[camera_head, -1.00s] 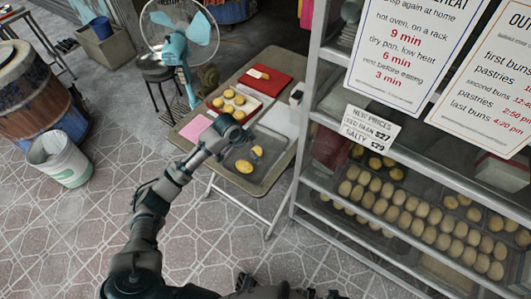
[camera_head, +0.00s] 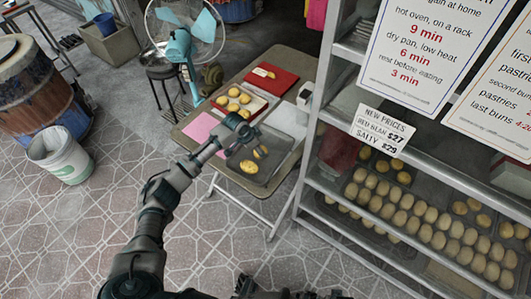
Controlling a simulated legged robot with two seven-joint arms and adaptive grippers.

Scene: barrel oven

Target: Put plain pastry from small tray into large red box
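The small grey tray (camera_head: 274,165) lies at the near right of a folding table. Two yellow pastries show in it: one (camera_head: 260,152) close to my gripper, the other (camera_head: 248,166) nearer the tray's front. I cannot tell which is plain. A large open red box (camera_head: 261,107) with a pale inside holds several pastries (camera_head: 237,98) behind the tray; its red lid (camera_head: 272,78) is beyond it. My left gripper (camera_head: 253,136) is over the tray's back left part, just above the near pastry. Its fingers are too small and dark to tell open from shut. My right gripper is not in view.
A pink sheet (camera_head: 200,127) lies at the table's left. A metal shelf (camera_head: 308,150) with trays of buns and hanging price signs is close on the right. A fan (camera_head: 180,45) stands behind left.

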